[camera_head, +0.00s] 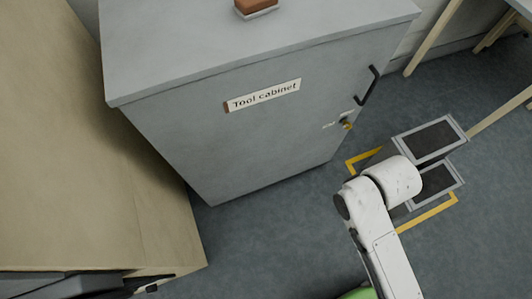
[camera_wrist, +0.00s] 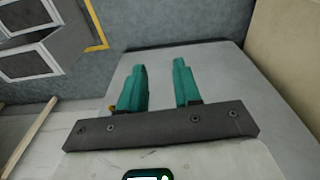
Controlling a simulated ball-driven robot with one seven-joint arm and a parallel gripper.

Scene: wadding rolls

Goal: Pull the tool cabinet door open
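The grey tool cabinet (camera_head: 230,140) stands in the head view with its labelled door facing me. The door looks shut, flush with the body. A dark bar handle (camera_head: 368,85) is near the door's right edge, with a brass lock or key (camera_head: 346,125) below it. In the wrist view, my gripper (camera_wrist: 160,68) has two teal fingers spread apart with nothing between them. A pale grey surface (camera_wrist: 218,72), apparently the cabinet door, lies behind them. The handle does not show in the wrist view. My gripper is not visible in the head view, only my white arm.
A brown block (camera_head: 256,5) sits on the cabinet top. A beige wooden surface (camera_head: 70,150) stands close on the left. Grey crates (camera_head: 430,140) stand on the floor at right within yellow markings (camera_head: 428,213). Some floor in front of the cabinet is clear.

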